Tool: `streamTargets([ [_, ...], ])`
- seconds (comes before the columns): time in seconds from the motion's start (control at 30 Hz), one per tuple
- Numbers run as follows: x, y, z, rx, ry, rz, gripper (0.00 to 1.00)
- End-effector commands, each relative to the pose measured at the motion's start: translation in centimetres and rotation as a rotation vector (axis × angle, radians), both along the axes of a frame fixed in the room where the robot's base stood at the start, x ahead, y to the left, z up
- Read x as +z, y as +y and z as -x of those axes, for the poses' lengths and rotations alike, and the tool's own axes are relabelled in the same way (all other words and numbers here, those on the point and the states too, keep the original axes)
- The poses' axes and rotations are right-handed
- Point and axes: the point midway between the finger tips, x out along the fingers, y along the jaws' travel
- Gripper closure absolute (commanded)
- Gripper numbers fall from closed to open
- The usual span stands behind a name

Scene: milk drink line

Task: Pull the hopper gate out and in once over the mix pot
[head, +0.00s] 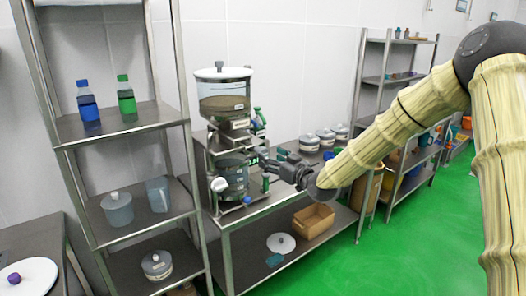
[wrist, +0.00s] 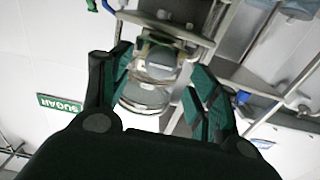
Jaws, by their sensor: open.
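The hopper (head: 223,88) is a clear cylinder with brown powder and a white lid, held in a metal stand on the bench. The mix pot (head: 231,172) is a clear vessel lower in the same stand, under the hopper. The hopper gate is too small to make out clearly between them. My gripper (head: 259,160) is at the right side of the stand, beside the pot. In the wrist view my gripper (wrist: 163,72) is open, with green pads. A clear round vessel shows beyond the fingers, below a metal plate. I see nothing held between them.
A shelf rack (head: 122,124) with blue and green bottles stands left of the stand. Several lidded tubs (head: 309,143) sit on the bench to the right. A cardboard box (head: 313,221) is on the lower shelf. The green floor (head: 420,230) is clear at right.

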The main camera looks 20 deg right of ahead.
Motion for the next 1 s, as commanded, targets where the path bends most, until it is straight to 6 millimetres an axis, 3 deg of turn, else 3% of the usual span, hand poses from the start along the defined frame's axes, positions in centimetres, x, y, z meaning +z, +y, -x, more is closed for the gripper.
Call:
streamTargets([
  [0.4, 0.1, 1.7, -4.5, 0.000, -0.001, 0.002, 0.39],
  [0.87, 0.0, 1.9, -5.3, 0.000, 0.000, 0.000, 0.39],
  [1.0, 0.0, 1.9, -5.3, 0.000, 0.000, 0.000, 0.65],
])
